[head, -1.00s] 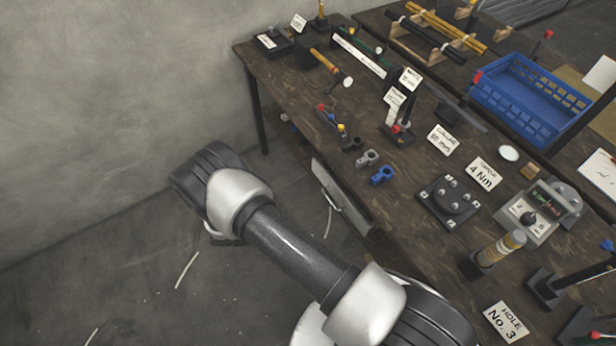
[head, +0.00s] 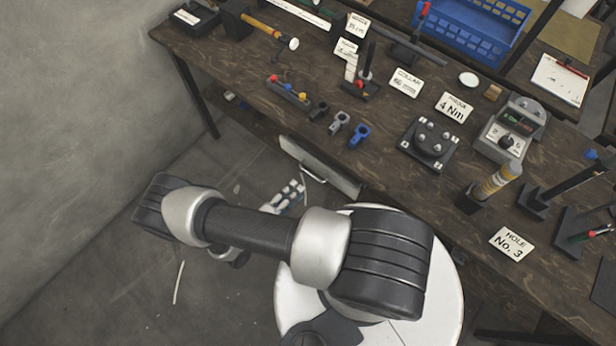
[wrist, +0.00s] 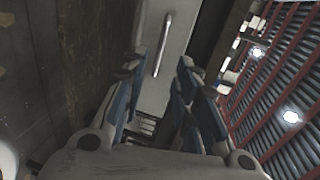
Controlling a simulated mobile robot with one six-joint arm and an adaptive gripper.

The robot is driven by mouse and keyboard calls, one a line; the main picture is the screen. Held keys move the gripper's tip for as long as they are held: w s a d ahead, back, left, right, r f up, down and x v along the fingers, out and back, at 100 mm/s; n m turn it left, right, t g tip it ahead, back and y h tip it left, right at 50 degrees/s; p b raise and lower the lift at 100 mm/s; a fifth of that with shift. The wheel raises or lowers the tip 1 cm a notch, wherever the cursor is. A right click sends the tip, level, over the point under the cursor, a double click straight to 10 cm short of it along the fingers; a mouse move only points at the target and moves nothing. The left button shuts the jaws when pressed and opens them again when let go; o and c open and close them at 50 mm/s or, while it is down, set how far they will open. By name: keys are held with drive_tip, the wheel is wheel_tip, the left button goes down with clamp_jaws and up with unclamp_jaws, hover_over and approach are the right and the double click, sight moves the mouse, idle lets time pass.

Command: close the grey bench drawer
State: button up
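The grey drawer front (head: 345,182) with its pale bar handle (head: 312,174) shows below the bench's front edge in the head view. How far it stands out is hard to tell, and the drawer's inside is hidden. In the wrist view the drawer front (wrist: 182,35) and its upright-looking handle (wrist: 162,47) lie ahead, beyond the fingertips. My gripper (head: 290,196) is partly hidden behind my arm, in front of and below the handle. Its blue-padded fingers (wrist: 160,78) are spread in the wrist view, with nothing between them, apart from the handle.
The dark wooden bench (head: 250,75) carries tools, clamps, labels and a blue crate (head: 475,30). A bench leg (head: 198,95) stands left of the drawer. A grey wall (head: 70,120) is at the left. The floor (head: 100,300) at lower left is mostly clear.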

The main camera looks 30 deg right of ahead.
drive_tip(key=x, duration=0.8)
drive_tip(key=shift+b, duration=0.35)
drive_tip(key=shift+c, duration=0.2)
clamp_jaws()
